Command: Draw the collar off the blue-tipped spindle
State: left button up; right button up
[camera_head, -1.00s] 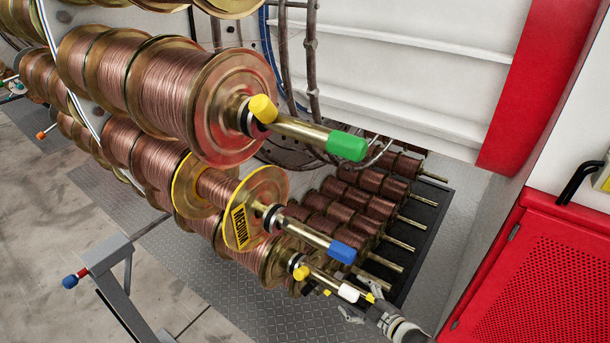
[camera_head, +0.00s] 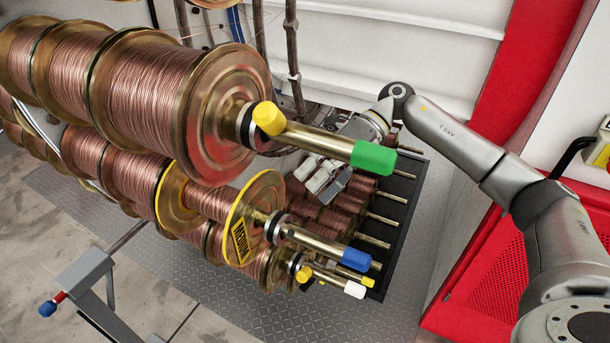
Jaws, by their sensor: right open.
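The blue-tipped spindle (camera_head: 318,243) sticks out to the right from the spool with the yellow rim and the "MEDIUM" label, and ends in a blue cap (camera_head: 356,259). A dark and silver collar (camera_head: 276,227) sits around this spindle close to the spool face. My right gripper (camera_head: 326,182) is open and empty. In the picture it lies above the blue-tipped spindle and below the green-tipped one, apart from the collar. The green spindle partly covers my right wrist. My left gripper is out of view.
A green-tipped spindle (camera_head: 320,140) with a yellow-knobbed collar (camera_head: 250,124) is above. A white-tipped spindle (camera_head: 333,281) is just below. Rows of smaller spools (camera_head: 320,215) fill a dark rack (camera_head: 408,195) behind. A red cabinet (camera_head: 490,265) stands at right.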

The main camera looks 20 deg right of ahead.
aim_at(323, 243)
jog(key=p+x, duration=0.3)
jog(key=x, duration=0.6)
jog(key=shift+s+a+f+p, duration=0.1)
jog(key=shift+s+a+p, duration=0.15)
jog(key=shift+p, duration=0.15)
jog(key=shift+a+f, duration=0.35)
jog(key=shift+a, duration=0.05)
jog(key=c, duration=1.3)
jog(key=shift+s+d+r, duration=0.1)
jog(key=shift+s+d, duration=0.6)
jog(key=shift+s, duration=0.2)
jog(key=shift+s+d+r, duration=0.1)
jog(key=shift+s+d, duration=0.65)
jog(key=shift+s, duration=0.15)
jog(key=shift+s+d, duration=0.65)
jog(key=shift+s, duration=0.2)
jog(key=shift+s+d, duration=0.7)
jog(key=shift+s, duration=0.2)
